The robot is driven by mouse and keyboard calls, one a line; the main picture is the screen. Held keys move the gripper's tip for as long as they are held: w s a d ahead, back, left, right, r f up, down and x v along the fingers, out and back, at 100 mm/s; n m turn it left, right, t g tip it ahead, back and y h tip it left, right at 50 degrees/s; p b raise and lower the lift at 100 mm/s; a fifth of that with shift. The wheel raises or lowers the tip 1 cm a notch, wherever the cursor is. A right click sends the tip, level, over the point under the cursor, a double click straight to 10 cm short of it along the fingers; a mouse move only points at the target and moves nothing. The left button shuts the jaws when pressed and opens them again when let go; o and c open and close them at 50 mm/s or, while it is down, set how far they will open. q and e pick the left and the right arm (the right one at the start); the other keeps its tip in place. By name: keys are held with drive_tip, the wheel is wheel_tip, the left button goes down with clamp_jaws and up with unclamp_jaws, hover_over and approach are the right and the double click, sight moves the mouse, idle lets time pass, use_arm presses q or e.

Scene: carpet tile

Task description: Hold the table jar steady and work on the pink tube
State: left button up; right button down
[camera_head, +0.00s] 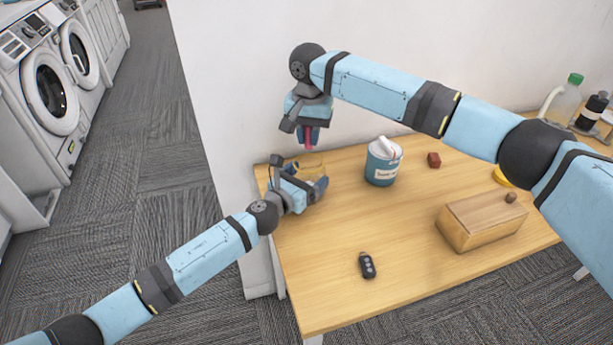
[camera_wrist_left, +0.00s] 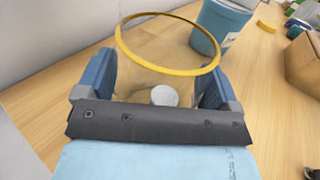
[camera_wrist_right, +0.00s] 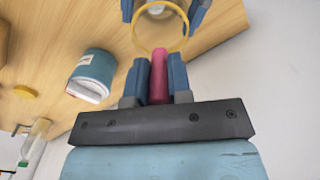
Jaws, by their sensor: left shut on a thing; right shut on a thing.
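The table jar (camera_head: 314,168) is clear with a yellow rim and stands open at the table's far left corner. My left gripper (camera_head: 308,187) is shut around its sides. In the left wrist view the rim (camera_wrist_left: 122,42) faces up, and a pale round thing (camera_wrist_left: 165,96) shows in or through the jar. My right gripper (camera_head: 309,133) points down above the jar, shut on the pink tube (camera_head: 309,140). In the right wrist view the pink tube (camera_wrist_right: 159,75) sits between the fingers, its end near the jar's yellow rim (camera_wrist_right: 185,38). Whether its tip is inside the jar is unclear.
A teal tin (camera_head: 381,170) with a white thing on top stands right of the jar. Bottles (camera_head: 562,100) stand at back right. The wall is close behind.

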sight(309, 148)
drive_tip(key=shift+f, duration=3.15)
